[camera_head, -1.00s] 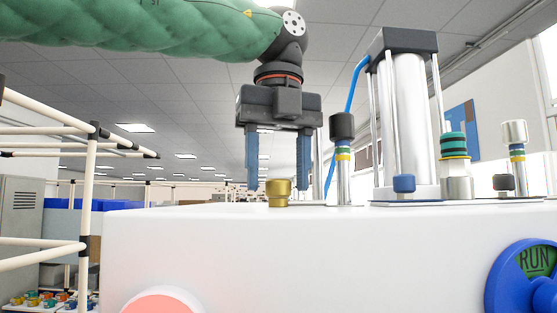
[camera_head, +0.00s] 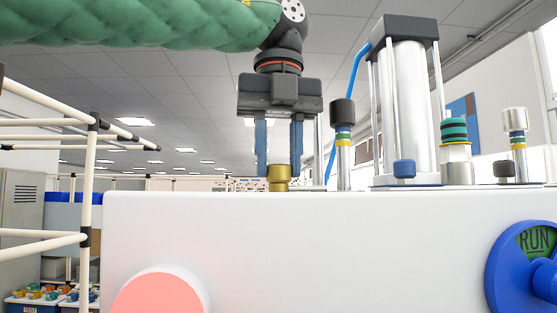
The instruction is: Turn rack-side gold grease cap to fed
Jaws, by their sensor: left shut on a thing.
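The gold grease cap (camera_head: 278,174) stands upright on the top of the white press housing (camera_head: 330,235), near its left part and closest to the white pipe rack. My left gripper (camera_head: 279,166) points straight down over it, with its two blue fingers closed in on either side of the cap's upper part. It is shut on the cap. Any mark showing the cap's setting is not visible. My right gripper is out of view.
Right of the cap stand a black-topped post (camera_head: 343,140), the silver press cylinder (camera_head: 405,100) with a blue hose, a green-ringed fitting (camera_head: 454,140) and a silver-capped post (camera_head: 515,135). A blue RUN dial (camera_head: 520,265) and a pink button (camera_head: 160,295) are on the front. A white pipe rack (camera_head: 88,200) is at left.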

